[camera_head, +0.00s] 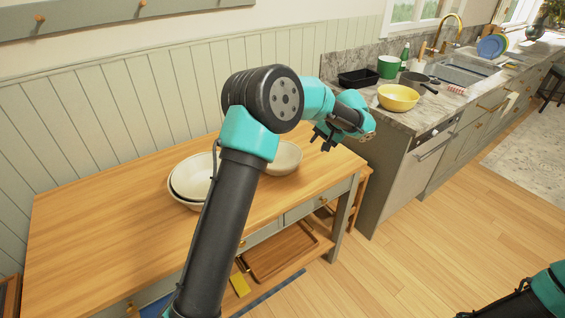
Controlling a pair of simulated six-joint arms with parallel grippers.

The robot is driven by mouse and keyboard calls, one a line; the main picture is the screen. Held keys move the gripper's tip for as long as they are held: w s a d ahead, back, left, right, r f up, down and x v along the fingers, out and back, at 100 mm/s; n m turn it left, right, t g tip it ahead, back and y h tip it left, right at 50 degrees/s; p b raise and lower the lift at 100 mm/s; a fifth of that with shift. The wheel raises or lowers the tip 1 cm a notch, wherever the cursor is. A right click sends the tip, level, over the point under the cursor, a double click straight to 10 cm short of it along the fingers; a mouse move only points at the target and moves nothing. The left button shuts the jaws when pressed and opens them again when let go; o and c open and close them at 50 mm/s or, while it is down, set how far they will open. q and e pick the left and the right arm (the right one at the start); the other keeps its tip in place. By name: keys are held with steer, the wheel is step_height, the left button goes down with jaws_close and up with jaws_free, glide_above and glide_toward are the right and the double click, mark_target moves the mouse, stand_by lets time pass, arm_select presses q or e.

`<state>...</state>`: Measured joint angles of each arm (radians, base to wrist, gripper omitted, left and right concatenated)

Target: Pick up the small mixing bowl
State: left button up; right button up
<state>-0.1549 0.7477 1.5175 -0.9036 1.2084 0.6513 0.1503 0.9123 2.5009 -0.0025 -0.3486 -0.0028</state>
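Two pale cream bowls sit one inside the other (184,188) on the wooden table, left of my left arm. Another cream bowl (284,160) stands on the table to the right, partly hidden behind my arm. I cannot tell for sure which one is the small mixing bowl. My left gripper (322,142) is above the table's right end, up and to the right of the right-hand bowl, apart from it. Its dark fingers look spread and hold nothing. Part of my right arm shows at the bottom right corner; its gripper is not in view.
The wooden table (90,235) is clear at its left. Its lower shelf holds a brown tray (278,252) and a yellow item (240,285). The stone counter carries a yellow bowl (397,98), a dark pan (416,80), a black container (358,78) and a green pot (388,67).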

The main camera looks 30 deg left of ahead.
arm_select(q)
steer(key=shift+a+r+y, duration=0.25)
steer(key=shift+r+y, duration=0.05)
steer(key=shift+r, duration=0.45)
steer(key=x, duration=1.2)
steer(key=shift+s+f, duration=0.1)
steer(key=shift+s, duration=0.1)
steer(key=shift+f, duration=0.1)
steer(key=shift+x, duration=2.5)
steer(key=shift+s+d, duration=0.1)
steer(key=shift+s, duration=0.1)
steer(key=shift+c, duration=0.3)
